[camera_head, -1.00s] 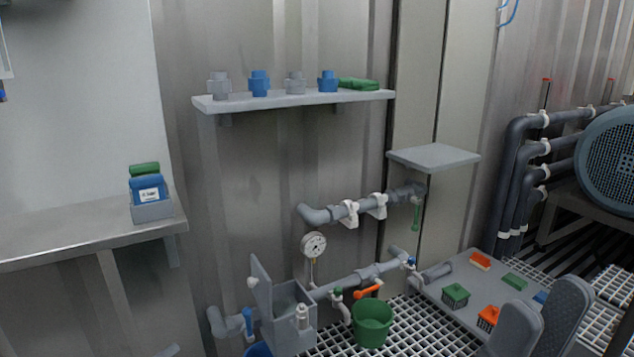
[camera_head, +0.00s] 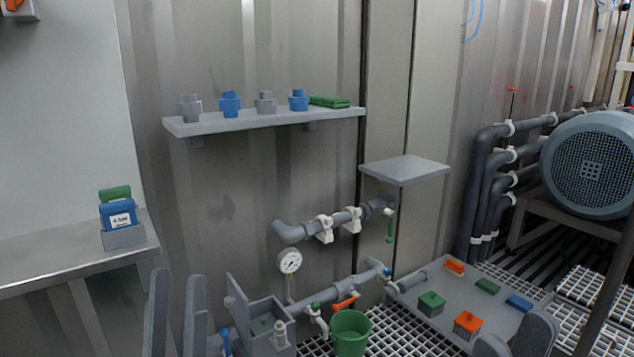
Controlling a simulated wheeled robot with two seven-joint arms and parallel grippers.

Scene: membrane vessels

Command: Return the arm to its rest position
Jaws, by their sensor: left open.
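My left gripper (camera_head: 176,308) shows at the bottom left, its grey fingers upright and apart with nothing between them. It is in front of the steel wall, left of the grey open-lidded box (camera_head: 268,318). My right gripper (camera_head: 514,342) shows only as two grey fingertips at the bottom edge on the right, near the grey panel with blocks (camera_head: 437,281). Nothing is seen held in it, but its lower part is cut off by the frame. Both arms are otherwise out of view.
A steel shelf at left (camera_head: 60,259) bears a blue and green item in a grey holder (camera_head: 122,236). A wall shelf (camera_head: 265,122) holds several fittings. Pipes with a gauge (camera_head: 290,261), a green bucket (camera_head: 350,335) and a large motor (camera_head: 590,165) stand around.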

